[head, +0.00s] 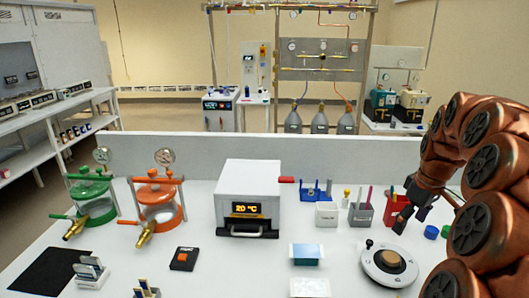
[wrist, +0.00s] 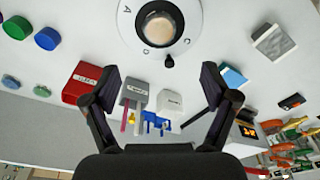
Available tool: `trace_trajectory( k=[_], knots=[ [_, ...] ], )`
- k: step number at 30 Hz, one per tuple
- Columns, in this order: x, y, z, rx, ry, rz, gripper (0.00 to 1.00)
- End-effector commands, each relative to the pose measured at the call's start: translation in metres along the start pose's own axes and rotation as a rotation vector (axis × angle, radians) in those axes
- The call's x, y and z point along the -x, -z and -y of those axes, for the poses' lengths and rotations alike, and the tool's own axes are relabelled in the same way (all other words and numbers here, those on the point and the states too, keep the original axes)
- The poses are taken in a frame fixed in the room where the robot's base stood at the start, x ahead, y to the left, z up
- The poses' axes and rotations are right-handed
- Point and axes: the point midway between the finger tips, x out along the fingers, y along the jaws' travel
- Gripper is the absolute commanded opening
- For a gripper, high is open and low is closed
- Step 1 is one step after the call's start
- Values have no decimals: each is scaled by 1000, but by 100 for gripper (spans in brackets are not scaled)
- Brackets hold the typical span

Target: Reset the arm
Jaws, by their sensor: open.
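My arm (head: 487,170) comes in from the right in the head view, bent over the right end of the white bench. My gripper (head: 414,205) hangs above the bench near the red holder and the round dial device. In the wrist view my gripper (wrist: 160,85) has its two dark fingers spread wide, with nothing between them. The dial device (wrist: 158,25), a white disc with a tan round centre, is ahead of the fingertips. It also shows in the head view (head: 372,272).
A white box reading 20 °C (head: 248,190) stands mid-bench. Green (head: 93,200) and orange (head: 160,203) vessels stand left. A grey pen holder (head: 360,215), red holder (head: 395,210) and blue cap (head: 431,232) are near my gripper. A low wall (head: 250,148) backs the bench.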

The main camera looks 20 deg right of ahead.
Motion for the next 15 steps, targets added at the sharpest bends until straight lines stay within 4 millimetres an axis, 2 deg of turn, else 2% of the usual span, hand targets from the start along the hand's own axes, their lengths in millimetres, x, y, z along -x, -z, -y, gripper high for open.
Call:
trace_trajectory(
  k=[2,5,8,10,15],
  knots=[
    [0,2,4,2,1,1,86],
    [2,8,23,7,7,4,86],
    [1,15,61,14,23,19,86],
    [1,18,94,15,32,30,86],
    [-4,10,172,5,53,76,86]
  ],
)
